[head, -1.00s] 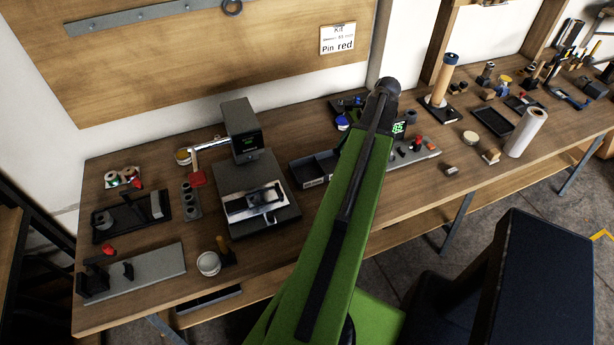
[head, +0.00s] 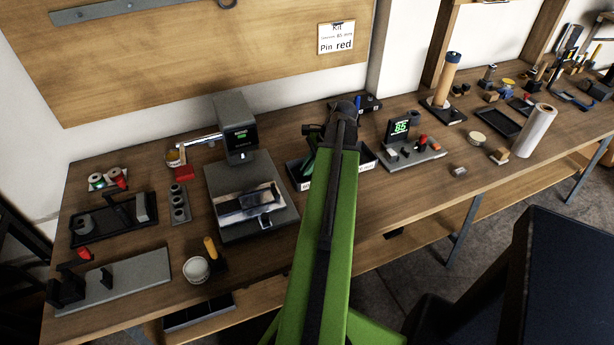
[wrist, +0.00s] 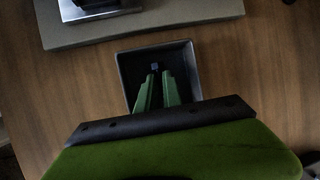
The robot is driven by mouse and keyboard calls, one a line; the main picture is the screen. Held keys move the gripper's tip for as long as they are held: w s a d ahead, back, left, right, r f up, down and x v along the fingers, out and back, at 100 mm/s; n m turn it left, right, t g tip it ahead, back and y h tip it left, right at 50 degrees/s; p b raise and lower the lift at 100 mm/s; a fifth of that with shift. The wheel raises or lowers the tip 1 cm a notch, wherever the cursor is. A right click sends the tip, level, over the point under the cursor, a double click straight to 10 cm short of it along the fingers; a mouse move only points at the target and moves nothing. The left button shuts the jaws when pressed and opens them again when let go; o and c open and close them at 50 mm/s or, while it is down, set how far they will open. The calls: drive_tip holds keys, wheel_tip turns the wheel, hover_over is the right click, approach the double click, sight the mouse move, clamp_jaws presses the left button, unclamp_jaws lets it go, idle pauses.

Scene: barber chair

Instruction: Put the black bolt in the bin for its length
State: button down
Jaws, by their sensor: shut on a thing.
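My gripper (wrist: 154,76) is shut, with its green fingers pointing down into a dark open bin (wrist: 124,72) in the wrist view. A small dark piece at the fingertips looks like the black bolt (wrist: 154,67); its length cannot be read. In the head view, my gripper (head: 309,158) is over the dark bin tray (head: 299,184), at the end nearer the grey machine. Small white labels show on the tray's front, but I cannot read them. My arm hides the tray's middle. Whether the bolt touches the bin floor cannot be told.
The grey machine (head: 232,222) stands close left of the tray, and its base edge (wrist: 150,32) shows in the wrist view. A gauge with a green display reading 85 (head: 400,127) stands on a grey plate to the right. A sign (head: 336,38) hangs above.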

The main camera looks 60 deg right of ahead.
drive_tip(key=shift+f, duration=0.35)
drive_tip(key=c, duration=1.8)
unclamp_jaws()
drive_tip(key=shift+r, duration=0.1)
drive_tip(key=shift+r+p, duration=0.2)
drive_tip(key=shift+p, duration=0.1)
drive_tip(key=p+v, duration=1)
drive_tip(key=v, duration=0.2)
drive_tip(key=shift+f+p, duration=0.1)
drive_tip(key=shift+p, duration=0.3)
